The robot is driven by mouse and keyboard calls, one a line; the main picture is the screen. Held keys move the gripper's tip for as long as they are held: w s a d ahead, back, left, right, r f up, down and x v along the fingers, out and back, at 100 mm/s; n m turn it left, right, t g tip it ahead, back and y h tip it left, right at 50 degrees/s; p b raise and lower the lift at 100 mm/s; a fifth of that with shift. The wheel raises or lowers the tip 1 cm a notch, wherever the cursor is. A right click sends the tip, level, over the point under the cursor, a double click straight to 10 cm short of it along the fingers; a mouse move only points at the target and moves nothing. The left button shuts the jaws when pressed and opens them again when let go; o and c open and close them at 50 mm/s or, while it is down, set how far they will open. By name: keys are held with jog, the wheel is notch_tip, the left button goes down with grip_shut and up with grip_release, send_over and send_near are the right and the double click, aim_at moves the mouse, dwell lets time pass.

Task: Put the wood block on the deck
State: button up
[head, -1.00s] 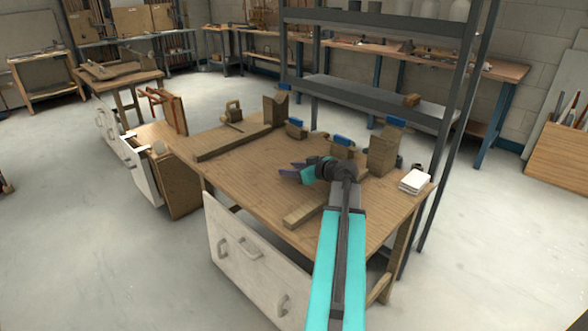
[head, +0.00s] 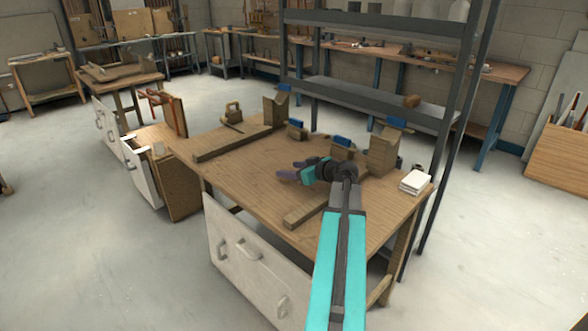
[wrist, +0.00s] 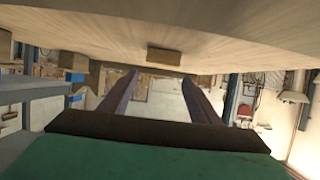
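A small tan wood block (head: 411,101) sits on the lower shelf (head: 350,95) of the dark metal rack, behind the workbench. My gripper (head: 283,175) is above the middle of the workbench (head: 255,185), pointing left, away from the rack. In the wrist view its two dark fingers (wrist: 162,95) stand apart with nothing between them. That view looks upside down, with a pale wood surface (wrist: 220,25) along the top. A small brown block (wrist: 163,55) shows against that surface, beyond the fingertips. I cannot tell which piece in the head view it is. No part is labelled as the deck.
Long timbers (head: 235,142) lie on the bench. Upright wood pieces with blue parts (head: 384,150) line its back edge. White papers (head: 415,182) lie at the right corner. A cabinet with an open drawer (head: 143,172) stands at the left. Rack posts rise behind the bench.

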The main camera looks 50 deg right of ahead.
jog(key=shift+s+a+f+p, duration=0.1)
jog(key=shift+a+f+p, duration=0.1)
jog(key=shift+f+p, duration=0.2)
jog(key=shift+r+p, duration=0.35)
jog(key=shift+p, duration=0.1)
jog(key=shift+s+d+r, duration=0.1)
jog(key=shift+s+r, duration=0.05)
jog(key=shift+r, duration=0.05)
jog(key=v, duration=1.1)
jog(key=shift+s+r, duration=0.2)
jog(key=shift+r, duration=0.15)
